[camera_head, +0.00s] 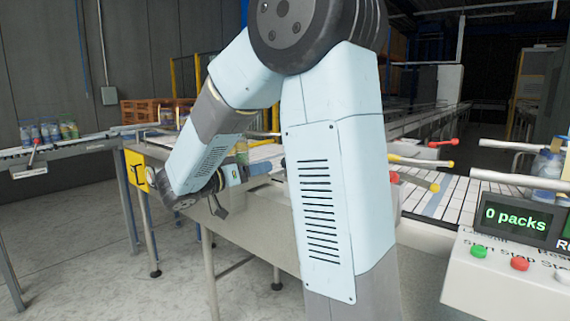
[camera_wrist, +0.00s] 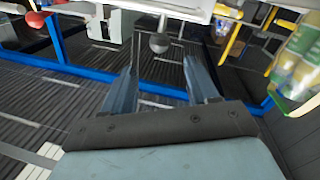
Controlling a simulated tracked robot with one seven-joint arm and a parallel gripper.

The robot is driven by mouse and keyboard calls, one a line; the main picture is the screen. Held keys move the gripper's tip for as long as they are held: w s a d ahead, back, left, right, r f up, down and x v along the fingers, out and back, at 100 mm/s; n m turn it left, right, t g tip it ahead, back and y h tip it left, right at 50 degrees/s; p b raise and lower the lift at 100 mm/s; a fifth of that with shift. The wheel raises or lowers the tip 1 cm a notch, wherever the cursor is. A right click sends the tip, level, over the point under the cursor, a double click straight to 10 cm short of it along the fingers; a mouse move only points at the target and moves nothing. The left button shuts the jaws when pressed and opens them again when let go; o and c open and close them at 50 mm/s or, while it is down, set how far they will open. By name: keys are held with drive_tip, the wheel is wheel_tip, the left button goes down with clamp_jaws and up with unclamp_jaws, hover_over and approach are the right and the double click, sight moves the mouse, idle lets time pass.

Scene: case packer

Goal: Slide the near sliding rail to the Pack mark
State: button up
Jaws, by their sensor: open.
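My gripper (camera_wrist: 160,72) is open in the wrist view, with nothing between its two bluish fingers. A grey ball knob (camera_wrist: 159,43) on a short stem shows just beyond the fingertips, under a pale bar (camera_wrist: 165,8); I cannot tell whether it belongs to the near sliding rail. In the head view my arm reaches down beside the steel table, and its links hide part of the conveyor. I cannot make out the Pack mark.
A control box (camera_head: 513,261) with green and red buttons and a "0 packs" display (camera_head: 517,218) stands at the right. A slatted conveyor (camera_head: 470,200) runs behind my arm. A red ball knob (camera_wrist: 37,19) and bottles (camera_wrist: 297,62) flank the gripper in the wrist view.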

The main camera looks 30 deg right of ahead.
sight(282, 163)
drive_tip(key=d, duration=0.3)
drive_tip(key=w+d, duration=0.1)
drive_tip(key=d, duration=0.3)
drive_tip(key=w+d, duration=0.1)
drive_tip(key=d, duration=0.2)
drive_tip(key=shift+d, duration=0.35)
clamp_jaws()
